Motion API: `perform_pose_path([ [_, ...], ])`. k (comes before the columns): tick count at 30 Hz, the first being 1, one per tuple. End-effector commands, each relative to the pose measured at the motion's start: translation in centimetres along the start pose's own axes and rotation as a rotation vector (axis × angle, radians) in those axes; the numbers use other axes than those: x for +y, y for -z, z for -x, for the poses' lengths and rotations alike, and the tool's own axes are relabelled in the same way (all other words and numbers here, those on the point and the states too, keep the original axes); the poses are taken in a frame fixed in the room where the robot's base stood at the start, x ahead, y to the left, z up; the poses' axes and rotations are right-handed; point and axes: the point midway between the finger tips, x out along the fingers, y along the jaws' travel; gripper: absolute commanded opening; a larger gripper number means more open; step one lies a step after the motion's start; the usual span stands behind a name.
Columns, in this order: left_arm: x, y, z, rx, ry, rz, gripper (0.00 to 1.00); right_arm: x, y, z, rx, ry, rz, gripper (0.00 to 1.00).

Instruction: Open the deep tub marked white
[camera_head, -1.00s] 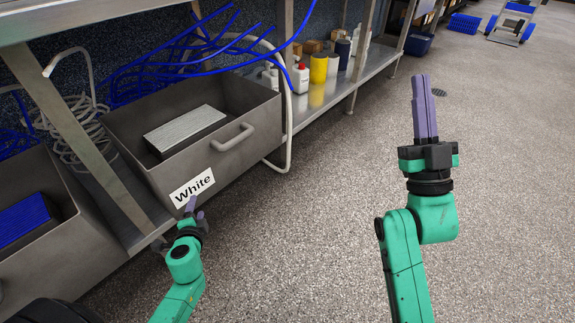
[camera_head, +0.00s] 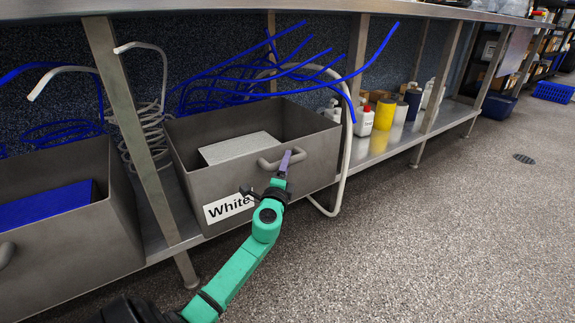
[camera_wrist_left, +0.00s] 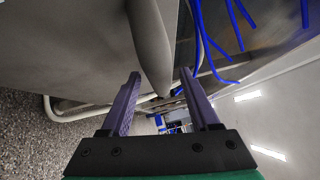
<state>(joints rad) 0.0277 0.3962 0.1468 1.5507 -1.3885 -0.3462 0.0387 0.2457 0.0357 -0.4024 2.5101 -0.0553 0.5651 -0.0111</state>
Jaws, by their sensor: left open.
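The deep grey tub marked "White" (camera_head: 206,181) sits on the low shelf in the head view. It is pulled part way out past the shelf edge, with a light grey block (camera_head: 241,147) inside. Its white label (camera_head: 228,208) is on the front wall, partly covered by my left gripper. My left gripper (camera_head: 287,160) is at the tub's bar handle (camera_head: 268,164), near its right end. In the left wrist view the handle (camera_wrist_left: 152,45) runs between the open fingers (camera_wrist_left: 160,95). Whether a finger touches it, I cannot tell. My right gripper is out of view.
Another grey tub (camera_head: 95,240) with a blue block stands at the left. A shelf post (camera_head: 135,130) stands between the tubs. Blue and white tubing hangs above. Bottles and a yellow container (camera_head: 384,114) stand on the shelf to the right. The floor (camera_head: 420,240) in front is clear.

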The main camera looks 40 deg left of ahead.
Motion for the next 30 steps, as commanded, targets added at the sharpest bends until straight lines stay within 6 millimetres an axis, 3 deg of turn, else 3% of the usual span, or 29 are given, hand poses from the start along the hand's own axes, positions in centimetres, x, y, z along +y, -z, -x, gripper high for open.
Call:
perform_pose_path([
  [3, 0.04, 0.02, -1.12, 0.001, 0.000, -0.001, 0.62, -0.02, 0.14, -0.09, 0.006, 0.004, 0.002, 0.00],
  [10, 0.03, 0.02, -1.27, 0.001, -0.001, -0.001, 0.62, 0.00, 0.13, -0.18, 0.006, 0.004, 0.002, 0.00],
  [11, 0.03, 0.02, -1.27, 0.001, -0.001, -0.001, 0.58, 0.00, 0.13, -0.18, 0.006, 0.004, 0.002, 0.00],
  [15, 0.04, 0.01, -1.25, 0.001, -0.001, -0.001, 0.04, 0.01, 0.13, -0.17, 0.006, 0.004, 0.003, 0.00],
  [16, 0.04, 0.01, -1.25, 0.001, -0.001, -0.001, 0.00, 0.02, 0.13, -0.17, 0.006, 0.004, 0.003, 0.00],
  [30, 0.08, 0.01, -1.22, 0.001, -0.002, 0.000, 0.00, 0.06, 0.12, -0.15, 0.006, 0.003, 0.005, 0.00],
])
